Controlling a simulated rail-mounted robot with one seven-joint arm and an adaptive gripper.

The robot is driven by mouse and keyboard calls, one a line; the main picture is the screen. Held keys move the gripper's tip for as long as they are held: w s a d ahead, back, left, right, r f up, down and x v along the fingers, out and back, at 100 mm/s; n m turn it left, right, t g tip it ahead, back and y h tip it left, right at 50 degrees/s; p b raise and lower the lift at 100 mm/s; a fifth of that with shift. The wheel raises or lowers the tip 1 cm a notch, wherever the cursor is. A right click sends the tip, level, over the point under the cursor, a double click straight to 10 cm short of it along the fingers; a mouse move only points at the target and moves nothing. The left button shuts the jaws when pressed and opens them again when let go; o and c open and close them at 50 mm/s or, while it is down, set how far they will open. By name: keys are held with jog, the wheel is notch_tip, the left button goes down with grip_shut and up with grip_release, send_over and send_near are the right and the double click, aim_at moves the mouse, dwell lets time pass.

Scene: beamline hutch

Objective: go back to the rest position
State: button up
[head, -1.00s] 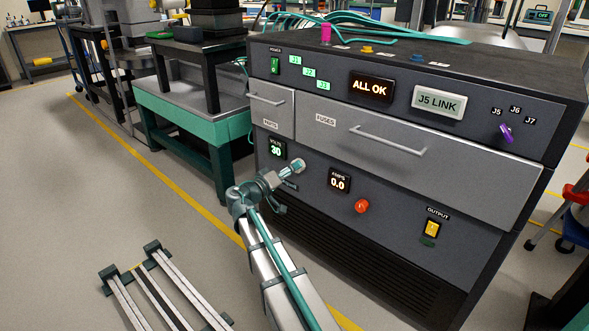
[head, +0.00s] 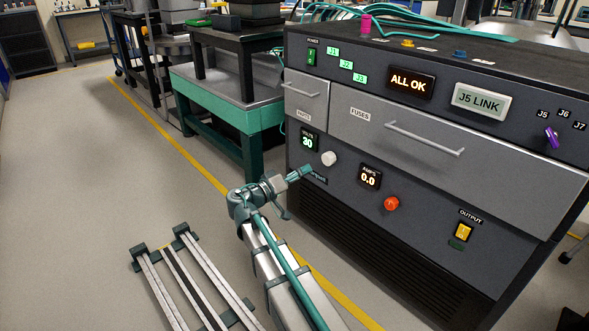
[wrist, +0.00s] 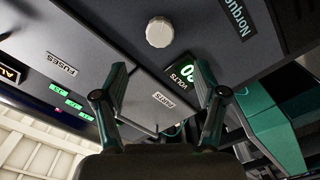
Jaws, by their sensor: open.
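My gripper (head: 300,173) is open and empty in front of the lower left part of the dark power cabinet (head: 430,240). In the wrist view its two fingers (wrist: 160,78) stand apart with nothing between them. A pale round knob (head: 328,158) is just beyond the fingertips on the cabinet front; it also shows in the wrist view (wrist: 159,32), clear of the fingers. The volts display (head: 309,142) reads 30, and the amps display (head: 370,177) reads 0.0. The sign on the upper panel (head: 407,82) reads ALL OK.
The fuses drawer (head: 480,165) and parts drawer (head: 304,98) look shut. A red button (head: 391,204) and a yellow output switch (head: 463,232) are on the lower front. A green-framed bench (head: 220,88) stands left of the cabinet. Open floor (head: 80,180) lies further left.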

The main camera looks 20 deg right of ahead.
jog(key=s+a+f+n+g+y+p, duration=0.1)
jog(key=s+f+n+y+p, duration=0.15)
jog(key=f, duration=0.45)
jog(key=s+a+f+n+g+y+p, duration=0.1)
jog(key=s+f+n+g+y+p, duration=0.1)
jog(key=s+f+y+p, duration=0.35)
jog(key=s+a+f+n+g+y+p, duration=0.1)
jog(key=s+a+f+g+y+p, duration=0.25)
jog(key=s+f+p, duration=0.65)
jog(key=s+a+r+g+y+p, duration=0.2)
jog(key=s+a+r+p, duration=0.1)
jog(key=s+p, duration=0.6)
jog(key=s+a+r+g+y+p, duration=0.25)
jog(key=s+p, duration=0.45)
jog(key=s, duration=0.4)
jog(key=s+r+m+g+p, duration=0.1)
jog(key=s+r+g+p, duration=0.1)
jog(key=s+r+p, duration=0.9)
jog(key=s+p, duration=0.2)
jog(key=p, duration=0.1)
jog(key=shift+s+g+y, duration=0.3)
jog(key=shift+s, duration=0.1)
